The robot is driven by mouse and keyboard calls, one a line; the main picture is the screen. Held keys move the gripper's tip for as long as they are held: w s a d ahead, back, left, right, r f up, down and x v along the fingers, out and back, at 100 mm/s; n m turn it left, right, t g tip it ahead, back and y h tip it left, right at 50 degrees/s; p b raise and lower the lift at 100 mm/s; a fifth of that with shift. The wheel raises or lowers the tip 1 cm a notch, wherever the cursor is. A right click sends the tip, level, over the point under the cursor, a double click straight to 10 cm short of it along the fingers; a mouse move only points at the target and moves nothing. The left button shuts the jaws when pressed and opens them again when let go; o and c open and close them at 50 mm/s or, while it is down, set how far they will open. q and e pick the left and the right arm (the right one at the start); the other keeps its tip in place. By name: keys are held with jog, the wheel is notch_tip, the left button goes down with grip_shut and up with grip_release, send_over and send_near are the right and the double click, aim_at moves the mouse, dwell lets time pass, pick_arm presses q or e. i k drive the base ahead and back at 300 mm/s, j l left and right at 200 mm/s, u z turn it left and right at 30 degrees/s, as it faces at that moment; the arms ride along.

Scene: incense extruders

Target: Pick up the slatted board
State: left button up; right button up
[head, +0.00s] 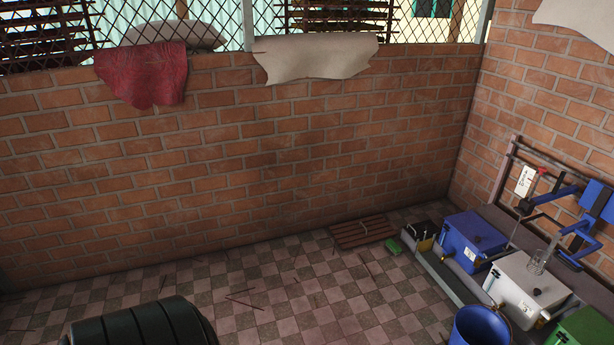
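A reddish-brown slatted board (362,232) lies flat on the checkered floor, close to the foot of the brick wall, right of the middle of the head view. No gripper or arm of mine can be made out in this view.
A small green object (393,245) lies beside the board's right end. A black ribbed object (145,325) is at the bottom left. Thin sticks litter the otherwise open floor.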

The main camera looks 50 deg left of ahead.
aim_at(363, 229)
jog(key=u, duration=1.25)
jog(key=i+l, duration=0.1)
jog(key=i, duration=0.4)
